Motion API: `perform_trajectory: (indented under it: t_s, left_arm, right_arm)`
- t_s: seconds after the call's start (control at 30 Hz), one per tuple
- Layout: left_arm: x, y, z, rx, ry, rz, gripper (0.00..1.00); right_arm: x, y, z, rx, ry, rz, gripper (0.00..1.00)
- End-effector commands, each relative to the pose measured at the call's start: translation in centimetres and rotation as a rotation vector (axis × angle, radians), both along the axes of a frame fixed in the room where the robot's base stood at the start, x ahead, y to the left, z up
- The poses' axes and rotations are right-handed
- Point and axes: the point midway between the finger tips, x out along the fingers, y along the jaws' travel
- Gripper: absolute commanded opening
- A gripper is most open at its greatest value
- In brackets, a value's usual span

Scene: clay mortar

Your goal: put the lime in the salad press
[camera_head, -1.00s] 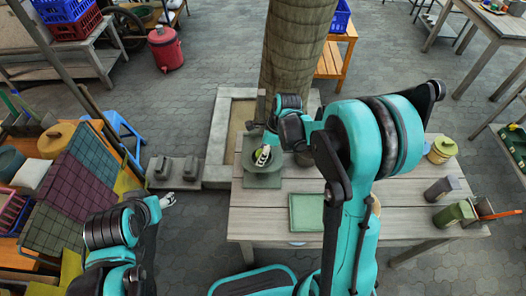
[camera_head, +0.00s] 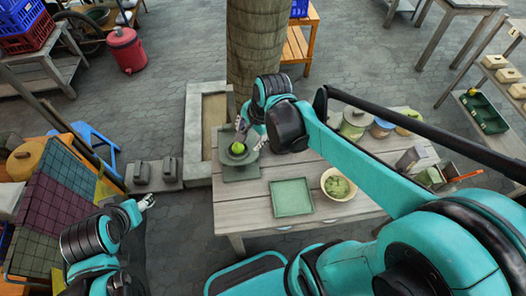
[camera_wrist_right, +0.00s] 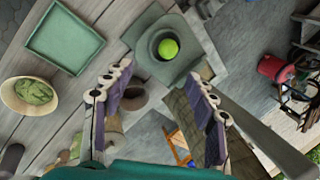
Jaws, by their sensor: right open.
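The lime (camera_head: 238,148) is a bright green ball. It sits in the round cup of the grey-green salad press (camera_head: 240,173), at the left end of the wooden table. The right wrist view also shows the lime (camera_wrist_right: 168,48) inside the round rim of the press (camera_wrist_right: 146,56). My right gripper (camera_head: 251,133) is just above and beside the cup. In the right wrist view its two fingers (camera_wrist_right: 158,105) are spread and empty, apart from the lime. My left gripper (camera_head: 147,201) is away from the table at lower left; its jaw opening is too small to judge.
A square green tray (camera_head: 291,198) and a cream bowl with green contents (camera_head: 338,185) stand on the table (camera_head: 258,208). Several jars, including a green one (camera_head: 355,124), stand toward the back right. A thick trunk (camera_head: 255,45) rises behind the press.

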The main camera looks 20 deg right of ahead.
Motion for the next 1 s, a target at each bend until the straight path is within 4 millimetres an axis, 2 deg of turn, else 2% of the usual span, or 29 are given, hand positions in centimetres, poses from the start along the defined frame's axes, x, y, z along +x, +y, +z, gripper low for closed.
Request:
perform_trajectory:
  t_s: [0.03,0.2,0.4,0.57,0.87,1.0]
  left_arm:
    - [0.0,0.0,0.0,0.0,0.0,0.0,0.57]
    - [0.0,0.0,0.0,0.0,0.0,0.0,0.57]
    - [0.0,0.0,0.0,0.0,0.0,0.0,0.57]
    - [0.0,0.0,0.0,0.0,0.0,0.0,0.57]
    - [0.0,0.0,-0.1,0.0,0.0,0.0,0.57]
    - [0.0,0.0,-1.9,0.0,0.0,0.0,0.57]
  right_arm:
    - [-1.8,0.1,0.8,-0.065,-0.053,0.131,0.57]
    - [-6.0,-0.3,2.1,-0.329,-0.216,0.585,0.57]
    - [-8.9,-0.7,2.2,-0.575,-0.315,0.943,0.57]
    - [-9.6,-0.8,2.1,-0.654,-0.338,1.05,0.57]
    - [-9.6,-0.8,2.0,-0.659,-0.339,1.058,0.57]
    - [-9.6,-0.8,0.2,-0.659,-0.339,1.057,0.57]
